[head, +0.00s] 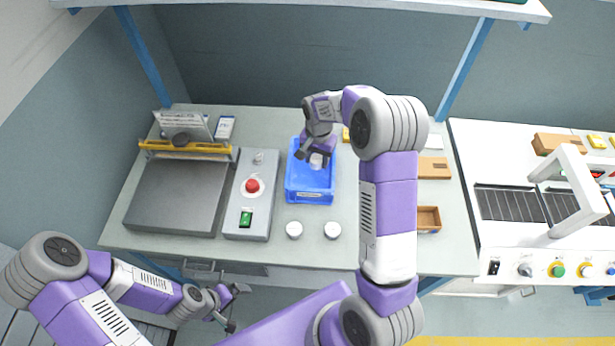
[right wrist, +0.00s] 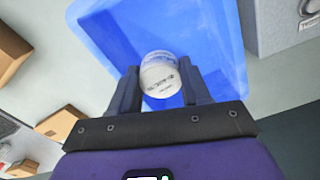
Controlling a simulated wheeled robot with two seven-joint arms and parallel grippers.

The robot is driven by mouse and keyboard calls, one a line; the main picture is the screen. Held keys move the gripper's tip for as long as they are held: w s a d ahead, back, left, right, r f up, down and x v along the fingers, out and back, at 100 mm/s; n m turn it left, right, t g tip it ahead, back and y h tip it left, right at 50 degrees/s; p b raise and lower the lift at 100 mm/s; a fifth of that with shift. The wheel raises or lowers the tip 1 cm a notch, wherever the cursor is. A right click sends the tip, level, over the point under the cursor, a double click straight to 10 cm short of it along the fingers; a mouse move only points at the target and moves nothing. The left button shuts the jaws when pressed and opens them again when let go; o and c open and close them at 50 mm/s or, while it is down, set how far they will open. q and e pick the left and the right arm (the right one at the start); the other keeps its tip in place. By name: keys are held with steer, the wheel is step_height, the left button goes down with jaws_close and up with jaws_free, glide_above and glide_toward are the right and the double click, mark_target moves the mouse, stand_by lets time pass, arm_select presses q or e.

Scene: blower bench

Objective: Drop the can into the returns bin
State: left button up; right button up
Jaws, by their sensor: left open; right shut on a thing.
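The can (right wrist: 160,76) is small and pale with dark print. In the right wrist view it sits between the two fingers of my right gripper (right wrist: 163,85), which is shut on it. The blue returns bin (head: 310,196) stands on the bench, and it fills much of the right wrist view (right wrist: 215,45). In the head view my right gripper (head: 316,157) is over the bin, with the can (head: 317,161) at its fingertips. I cannot tell how far the can is above the bin floor. My left gripper (head: 232,307) is open and empty, low in front of the bench.
Brown boxes (head: 433,167) and an open wooden tray (head: 428,219) lie to the right.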

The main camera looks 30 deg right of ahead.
steer(key=o, duration=1.1)
steer(key=shift+r+p, duration=0.55)
steer(key=shift+r, duration=3.2)
